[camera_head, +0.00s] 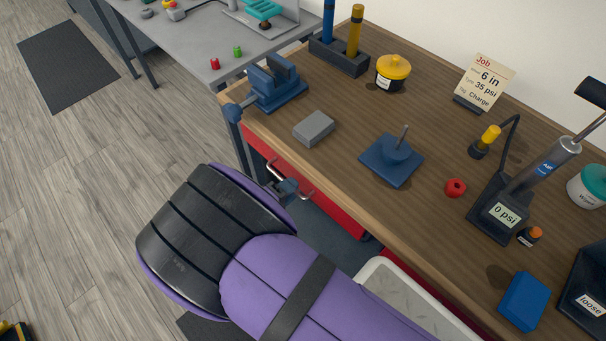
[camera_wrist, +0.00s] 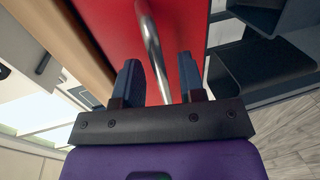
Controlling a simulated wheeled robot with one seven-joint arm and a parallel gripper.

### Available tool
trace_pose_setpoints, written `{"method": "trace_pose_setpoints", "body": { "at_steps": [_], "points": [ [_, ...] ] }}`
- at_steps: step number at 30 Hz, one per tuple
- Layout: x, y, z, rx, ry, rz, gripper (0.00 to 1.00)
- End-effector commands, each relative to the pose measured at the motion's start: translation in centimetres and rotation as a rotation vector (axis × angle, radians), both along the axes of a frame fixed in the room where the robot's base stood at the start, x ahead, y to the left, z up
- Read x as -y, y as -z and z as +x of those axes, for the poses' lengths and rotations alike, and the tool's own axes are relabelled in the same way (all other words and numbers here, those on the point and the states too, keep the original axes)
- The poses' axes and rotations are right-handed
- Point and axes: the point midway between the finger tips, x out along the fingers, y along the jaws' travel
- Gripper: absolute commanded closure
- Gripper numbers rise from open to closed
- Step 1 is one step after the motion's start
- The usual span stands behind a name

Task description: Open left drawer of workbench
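The workbench (camera_head: 340,185) has a wooden top, with a red left drawer (camera_head: 333,208) under its front edge. The drawer looks shut, its front close under the edge. A silver bar handle (camera_head: 273,170) is on the drawer front. My gripper (camera_head: 289,187) is at this handle, and my purple and black arm hides part of the area below. In the wrist view, the red drawer front (camera_wrist: 188,25) fills the upper middle. The handle (camera_wrist: 154,50) runs between my two blue fingers (camera_wrist: 159,76), with gaps showing on both sides. The gripper is open around the bar.
A blue vise (camera_head: 275,85) stands at the bench's left corner above the drawer. A grey block (camera_head: 314,128), a blue base with a peg (camera_head: 391,160) and a pump (camera_head: 505,205) stand on top. Open floor (camera_head: 90,190) lies to the left.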

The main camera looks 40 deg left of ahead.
Motion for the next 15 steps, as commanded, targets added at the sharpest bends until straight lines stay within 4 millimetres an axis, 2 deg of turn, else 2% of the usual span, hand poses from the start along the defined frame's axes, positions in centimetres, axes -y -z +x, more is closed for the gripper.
{"method": "trace_pose_setpoints", "body": {
  "at_steps": [11, 12, 15],
  "points": [
    [0.24, 0.26, -0.16, 0.000, -0.006, -0.001, 0.63],
    [0.24, 0.26, -0.16, 0.000, -0.006, -0.001, 0.68],
    [0.24, 0.25, -0.16, 0.000, -0.006, -0.001, 0.91]
  ]
}}
